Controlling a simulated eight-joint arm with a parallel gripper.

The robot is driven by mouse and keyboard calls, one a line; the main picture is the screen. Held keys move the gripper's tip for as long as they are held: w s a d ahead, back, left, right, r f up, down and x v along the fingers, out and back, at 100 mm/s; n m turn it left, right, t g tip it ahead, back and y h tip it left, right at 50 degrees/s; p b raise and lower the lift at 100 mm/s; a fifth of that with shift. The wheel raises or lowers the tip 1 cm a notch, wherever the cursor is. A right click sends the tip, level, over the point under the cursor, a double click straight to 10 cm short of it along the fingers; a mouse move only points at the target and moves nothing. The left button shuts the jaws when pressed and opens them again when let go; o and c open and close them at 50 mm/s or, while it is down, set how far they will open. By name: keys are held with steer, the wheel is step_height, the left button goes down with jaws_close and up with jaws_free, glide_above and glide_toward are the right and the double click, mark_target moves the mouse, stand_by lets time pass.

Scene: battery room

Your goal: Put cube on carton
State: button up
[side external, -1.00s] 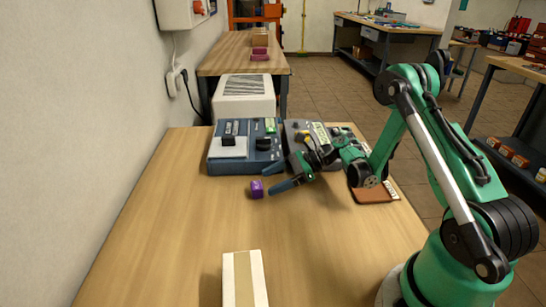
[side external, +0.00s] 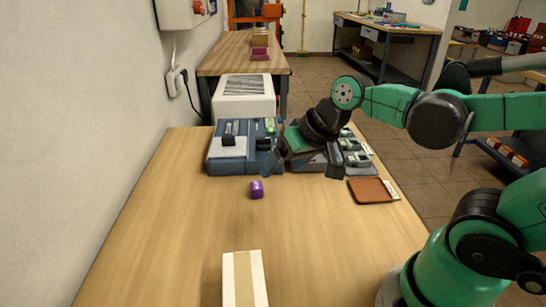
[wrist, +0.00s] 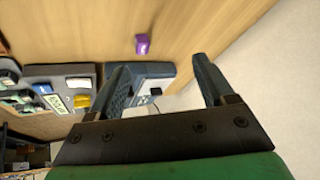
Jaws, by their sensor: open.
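A white carton with a tan stripe (side external: 244,279) lies at the near edge of the table, cut off by the frame. My gripper (wrist: 165,68) is open and empty, its two fingers apart. In the side view my gripper (side external: 302,172) hangs over the devices, to the right of and behind the cube, not touching it; its fingers are partly hard to make out there.
A blue-grey device (side external: 231,150) and another with switches (side external: 357,154) stand at the table's back, partly behind my gripper. A brown flat wallet-like item (side external: 371,190) lies at the right edge. The wall borders the left side. The table between cube and carton is clear.

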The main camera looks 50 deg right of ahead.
steer(key=shift+o, duration=0.5)
steer(key=n, duration=0.1)
steer(key=s+n, duration=0.1)
steer(key=n, duration=0.1)
steer(key=shift+s+r+t+h, duration=0.15)
steer(key=shift+s+t+h, duration=0.1)
steer(key=shift+t+h, duration=0.15)
